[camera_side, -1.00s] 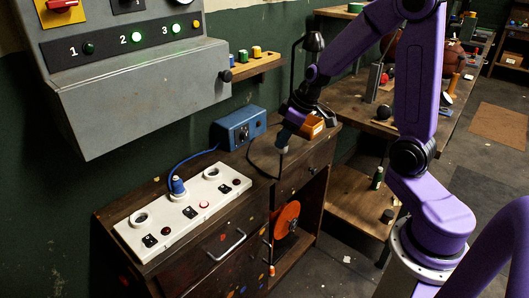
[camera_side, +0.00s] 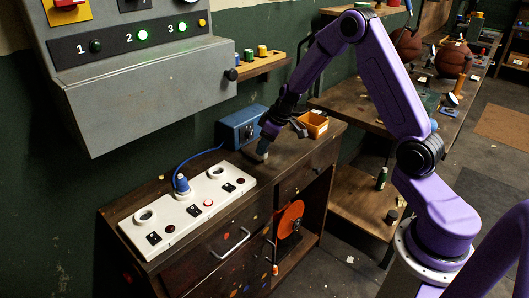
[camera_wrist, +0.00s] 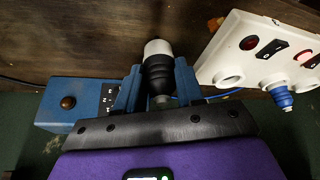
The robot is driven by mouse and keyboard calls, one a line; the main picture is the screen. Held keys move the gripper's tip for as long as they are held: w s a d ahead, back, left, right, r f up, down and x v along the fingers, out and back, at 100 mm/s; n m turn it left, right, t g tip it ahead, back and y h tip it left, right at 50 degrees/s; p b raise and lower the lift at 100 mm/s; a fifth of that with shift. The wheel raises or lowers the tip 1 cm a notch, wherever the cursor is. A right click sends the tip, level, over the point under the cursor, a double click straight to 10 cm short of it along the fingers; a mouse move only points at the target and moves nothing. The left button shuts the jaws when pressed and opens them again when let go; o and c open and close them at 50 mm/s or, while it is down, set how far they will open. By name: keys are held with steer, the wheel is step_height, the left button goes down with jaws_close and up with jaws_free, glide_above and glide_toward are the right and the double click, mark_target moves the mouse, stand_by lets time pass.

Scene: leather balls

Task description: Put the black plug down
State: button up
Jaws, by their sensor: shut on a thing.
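The black plug (camera_wrist: 158,72) with a pale end is between the blue fingers of my gripper (camera_wrist: 158,84) in the wrist view. My gripper is shut on it. In the side view my gripper (camera_side: 269,134) is low over the wooden bench (camera_side: 275,168), between the white socket strip (camera_side: 205,190) and the orange box. The plug's pale end (camera_side: 262,147) points down, slightly tilted, close to the bench top. I cannot tell whether it touches. The rest of the plug is mostly hidden by the fingers there.
A blue plug (camera_side: 182,184) with a blue cable stands in the strip's middle socket; the outer sockets are empty. A blue box (camera_side: 242,127) is behind my gripper against the wall. An orange box (camera_side: 313,123) sits to the right. Bare bench lies in front.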

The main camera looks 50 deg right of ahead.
steer(key=shift+f, duration=1.55)
steer(key=shift+f, duration=0.15)
steer(key=o, duration=1)
steer(key=shift+r, duration=0.5)
steer(key=v, duration=1.1)
steer(key=shift+s+r, duration=0.2)
